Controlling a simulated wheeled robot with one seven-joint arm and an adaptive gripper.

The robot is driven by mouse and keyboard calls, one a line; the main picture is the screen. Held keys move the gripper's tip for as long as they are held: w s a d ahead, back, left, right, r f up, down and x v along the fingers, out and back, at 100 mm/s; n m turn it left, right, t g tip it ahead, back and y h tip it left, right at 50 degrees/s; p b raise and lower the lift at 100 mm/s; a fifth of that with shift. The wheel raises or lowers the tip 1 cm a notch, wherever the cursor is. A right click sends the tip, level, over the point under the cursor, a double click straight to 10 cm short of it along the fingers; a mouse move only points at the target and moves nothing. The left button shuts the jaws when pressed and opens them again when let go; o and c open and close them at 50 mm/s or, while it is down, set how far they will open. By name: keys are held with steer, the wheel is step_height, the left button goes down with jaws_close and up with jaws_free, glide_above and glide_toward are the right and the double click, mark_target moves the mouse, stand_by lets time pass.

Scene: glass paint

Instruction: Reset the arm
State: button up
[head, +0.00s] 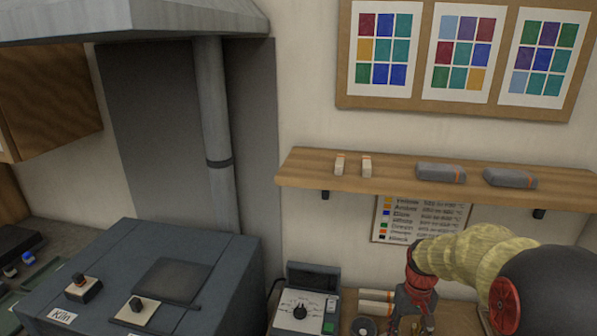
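My arm enters the head view from the lower right, with a yellow sleeve and red and dark joints. My gripper (408,322) is at the bottom edge of the view, pointing down over the worktop. Its fingertips are cut off or too small to make out, so I cannot tell whether it is open or whether anything is in it.
A wooden shelf (450,186) with small blocks and grey cases spans the wall above my arm. A control box with a dial (301,311) stands left of my gripper. The grey kiln (225,262) is further left, under a hood (140,22).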

steer(key=s+a+r+t+b, duration=0.2)
steer(key=s+a+r, duration=0.1)
steer(key=s, duration=0.4)
steer(key=s+a+r+t+b, duration=0.2)
steer(key=s+a+r+b, duration=0.1)
steer(key=s, duration=0.5)
steer(key=s+a+r+t+b, duration=0.2)
steer(key=s+a+r+b, duration=0.1)
steer(key=s+r, duration=0.2)
steer(key=shift+s+a+r, duration=0.15)
steer(key=shift+s+a, duration=0.05)
steer(key=shift+s, duration=0.95)
